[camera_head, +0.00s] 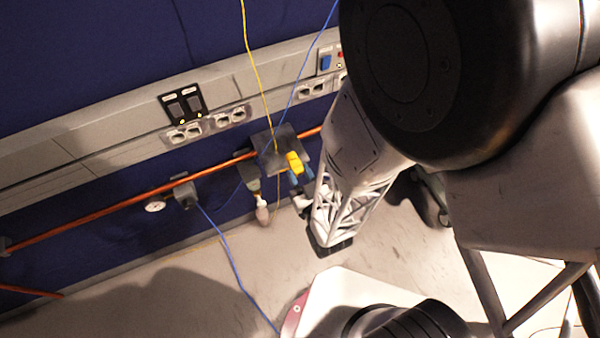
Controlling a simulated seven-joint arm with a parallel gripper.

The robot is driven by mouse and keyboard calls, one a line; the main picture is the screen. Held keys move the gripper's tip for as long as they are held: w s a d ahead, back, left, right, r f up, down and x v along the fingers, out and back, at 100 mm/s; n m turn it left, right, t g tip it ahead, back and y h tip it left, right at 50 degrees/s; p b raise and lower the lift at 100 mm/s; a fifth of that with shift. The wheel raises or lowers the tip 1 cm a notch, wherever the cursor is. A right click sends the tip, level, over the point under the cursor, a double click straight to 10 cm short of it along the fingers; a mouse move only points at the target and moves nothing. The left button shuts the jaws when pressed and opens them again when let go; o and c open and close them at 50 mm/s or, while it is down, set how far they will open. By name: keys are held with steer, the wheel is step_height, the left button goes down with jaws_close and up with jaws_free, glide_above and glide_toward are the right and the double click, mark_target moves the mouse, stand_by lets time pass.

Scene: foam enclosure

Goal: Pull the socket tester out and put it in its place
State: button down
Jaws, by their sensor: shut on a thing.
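A small yellow piece with blue beside it, which I take to be the socket tester (294,161), shows in the head view in front of a grey box on the copper pipe. My gripper (304,188) reaches down from the upper right, its pale lattice body just right of and below the yellow piece. Its tips are at the blue part and look shut on the tester. The exact contact is small and partly hidden. The tester is apart from the wall sockets (185,134) in the picture. I cannot tell which spot is its place.
A copper pipe (120,205) runs along the blue wall below grey trunking (75,145). A grey box (272,140) and a dark holder (250,172) sit at the pipe. Yellow (252,65) and blue (228,257) cables hang nearby. The pale floor at lower left is clear.

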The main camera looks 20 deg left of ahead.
steer(key=shift+w+a+f, duration=0.25)
steer(key=shift+w+a, duration=0.75)
steer(key=shift+w+a+f, duration=0.25)
steer(key=shift+w+a, duration=0.75)
steer(key=shift+w+a+f, duration=0.25)
steer(key=shift+w+a, duration=0.75)
steer(key=shift+w+a+f, duration=0.1)
steer(key=shift+f, duration=1.9)
steer(key=c, duration=0.7)
jaws_free()
steer(key=v, duration=0.7)
steer(key=shift+s+d, duration=0.3)
